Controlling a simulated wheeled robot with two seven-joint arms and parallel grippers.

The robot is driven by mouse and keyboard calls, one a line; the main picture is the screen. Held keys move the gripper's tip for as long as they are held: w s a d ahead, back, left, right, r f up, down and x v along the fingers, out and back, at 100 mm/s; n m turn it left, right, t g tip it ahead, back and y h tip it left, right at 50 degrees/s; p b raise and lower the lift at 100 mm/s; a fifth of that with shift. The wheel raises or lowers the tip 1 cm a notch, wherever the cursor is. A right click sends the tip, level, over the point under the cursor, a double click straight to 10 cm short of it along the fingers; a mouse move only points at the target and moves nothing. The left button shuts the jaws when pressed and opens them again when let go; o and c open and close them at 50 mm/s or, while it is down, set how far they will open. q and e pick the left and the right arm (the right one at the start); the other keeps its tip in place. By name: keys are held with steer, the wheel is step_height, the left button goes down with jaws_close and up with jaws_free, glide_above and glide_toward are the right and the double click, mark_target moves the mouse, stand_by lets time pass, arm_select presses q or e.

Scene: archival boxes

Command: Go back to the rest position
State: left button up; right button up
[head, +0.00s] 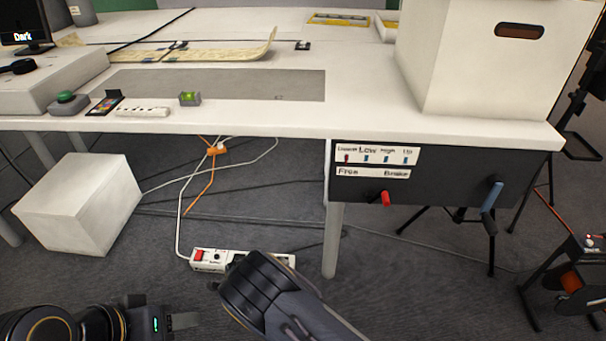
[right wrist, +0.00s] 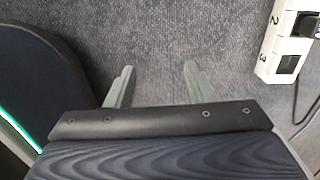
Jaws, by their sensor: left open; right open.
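A white power strip (head: 207,262) lies on the carpet by my right arm; it also shows in the right wrist view (right wrist: 284,50). A white cube (head: 75,208) stands at left. A white box (head: 480,65) is on the table. A cable reel (head: 572,280) is at right.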

steer(key=w+d+r+n+y, duration=0.1)
steer(key=d+r+n+y, duration=0.1)
steer(key=d+r, duration=0.6)
steer(key=w+d+r+n+y, duration=0.15)
steer(key=d+r, duration=0.25)
steer(key=r, duration=0.8)
steer(key=w+d+r+n+y, duration=0.1)
steer(key=d+r+n, duration=0.1)
steer(key=d+r, duration=0.6)
steer(key=s+d+r+n+t, duration=0.3)
steer(key=s+d+r+n, duration=0.2)
steer(key=s+d+r, duration=0.55)
steer(key=s+d+n+t+h, duration=0.1)
steer(key=s+d+n+t, duration=0.35)
steer(key=s, duration=0.75)
step_height(320, 180, up, 38)
steer(key=d+n+g+p, duration=0.1)
steer(key=p, duration=3.7)
steer(key=shift+d+r+n+g, duration=0.15)
steer(key=shift+n+g, duration=0.15)
steer(key=shift+g, duration=0.05)
